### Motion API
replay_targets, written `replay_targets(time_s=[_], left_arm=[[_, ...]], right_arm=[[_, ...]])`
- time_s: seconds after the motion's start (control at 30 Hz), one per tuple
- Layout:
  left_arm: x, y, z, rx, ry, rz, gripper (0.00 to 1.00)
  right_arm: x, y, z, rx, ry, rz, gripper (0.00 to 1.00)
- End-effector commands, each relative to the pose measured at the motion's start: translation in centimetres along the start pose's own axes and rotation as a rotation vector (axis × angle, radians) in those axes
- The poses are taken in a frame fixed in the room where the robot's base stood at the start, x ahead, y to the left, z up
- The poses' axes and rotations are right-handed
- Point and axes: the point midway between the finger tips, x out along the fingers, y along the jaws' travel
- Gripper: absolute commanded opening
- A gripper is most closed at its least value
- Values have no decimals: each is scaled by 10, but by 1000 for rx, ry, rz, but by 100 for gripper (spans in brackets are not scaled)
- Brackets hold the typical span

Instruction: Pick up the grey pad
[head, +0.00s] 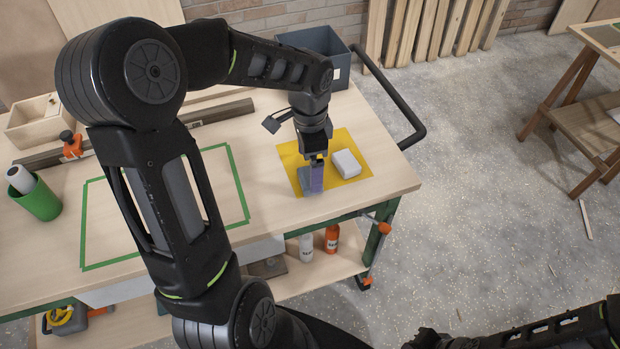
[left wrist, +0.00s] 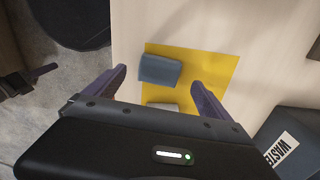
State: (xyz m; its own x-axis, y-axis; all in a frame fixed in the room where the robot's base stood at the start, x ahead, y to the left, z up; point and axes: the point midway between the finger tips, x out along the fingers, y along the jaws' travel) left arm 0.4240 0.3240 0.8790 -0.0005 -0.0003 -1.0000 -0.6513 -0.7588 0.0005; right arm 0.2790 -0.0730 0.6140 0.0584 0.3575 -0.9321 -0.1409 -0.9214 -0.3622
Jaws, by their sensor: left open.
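The grey pad (left wrist: 160,70) lies on a yellow mat (left wrist: 212,68) and shows between the fingertips of my left gripper (left wrist: 157,80) in the left wrist view. In the head view the grey pad (head: 304,178) is partly hidden behind the fingers of my left gripper (head: 317,186), which points down over the mat's front left part. The left gripper is open and holds nothing. Whether its fingers touch the pad, I cannot tell. My right gripper (head: 430,339) is at the bottom edge of the head view, dark and cut off.
A whitish block (head: 346,164) lies on the mat right of the pad; the gripper body partly covers it in the wrist view (left wrist: 165,106). A grey waste bin (head: 318,52) stands behind. A black rail (head: 400,98) borders the bench's right end. A green cup (head: 38,200) stands far left.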

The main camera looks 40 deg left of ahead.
Motion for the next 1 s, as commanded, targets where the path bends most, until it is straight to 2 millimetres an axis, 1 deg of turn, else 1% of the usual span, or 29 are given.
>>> replay_targets(time_s=[0.1,0.2,0.3,0.9,1.0], left_arm=[[17,3,0,1,-2,5,94],[32,2,0,0,-2,3,94],[40,2,0,0,-1,1,94],[40,1,0,0,0,-1,94],[40,1,0,0,0,-1,86]], right_arm=[[-4,-2,0,0,0,0,0],[-4,-2,0,0,0,0,0],[-4,-2,0,0,0,0,0],[-4,-2,0,0,0,0,0],[-4,-2,0,0,0,0,0]])
